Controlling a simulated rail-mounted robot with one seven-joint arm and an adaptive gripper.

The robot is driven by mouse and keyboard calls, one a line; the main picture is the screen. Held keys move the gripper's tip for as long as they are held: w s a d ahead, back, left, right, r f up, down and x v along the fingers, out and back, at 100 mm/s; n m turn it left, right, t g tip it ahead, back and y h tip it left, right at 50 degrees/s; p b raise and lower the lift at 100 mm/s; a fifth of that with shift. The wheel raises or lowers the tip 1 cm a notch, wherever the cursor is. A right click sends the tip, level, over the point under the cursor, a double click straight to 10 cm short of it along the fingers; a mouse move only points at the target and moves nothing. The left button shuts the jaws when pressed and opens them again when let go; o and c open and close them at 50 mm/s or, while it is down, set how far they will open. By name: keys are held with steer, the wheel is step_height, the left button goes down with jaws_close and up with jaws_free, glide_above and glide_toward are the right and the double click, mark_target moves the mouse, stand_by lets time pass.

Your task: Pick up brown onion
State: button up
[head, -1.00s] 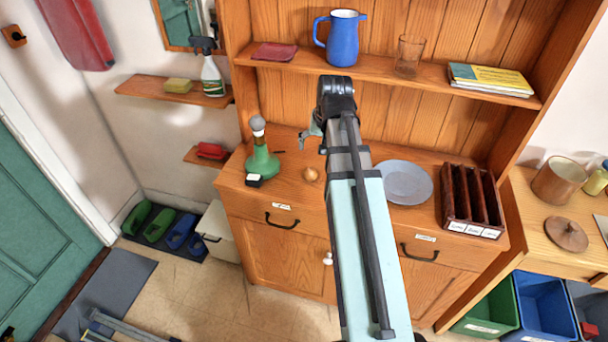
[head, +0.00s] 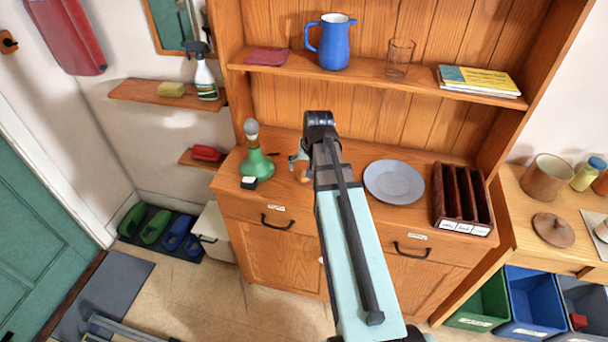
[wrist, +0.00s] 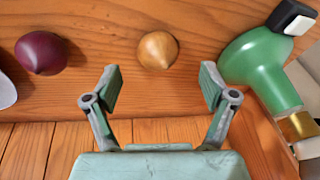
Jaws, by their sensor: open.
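The brown onion (wrist: 158,50) is round and tan and lies on the wooden dresser top. In the wrist view it sits just beyond the fingertips, centred between them, not touching either. In the head view it is partly covered by my gripper (head: 298,160). My gripper (wrist: 160,82) is open and empty, its two fingers spread wider than the onion. A dark red onion (wrist: 42,52) lies to the left in the wrist view; my arm hides it in the head view.
A green rounded bottle-like object (head: 257,163) with a small black-and-white item (head: 249,183) stands close beside the brown onion. A grey plate (head: 394,182) and a dark divided rack (head: 462,200) are to the right. The shelf (head: 380,78) with a blue jug (head: 334,42) is above.

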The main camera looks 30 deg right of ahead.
mark_target(304, 174)
steer(key=shift+d+p+x, duration=0.1)
steer(key=shift+p+x, duration=0.35)
steer(key=shift+x, duration=0.3)
steer(key=shift+d+p+x, duration=0.15)
steer(key=shift+p+x, duration=0.25)
steer(key=shift+x, duration=1.3)
steer(key=c, duration=1.3)
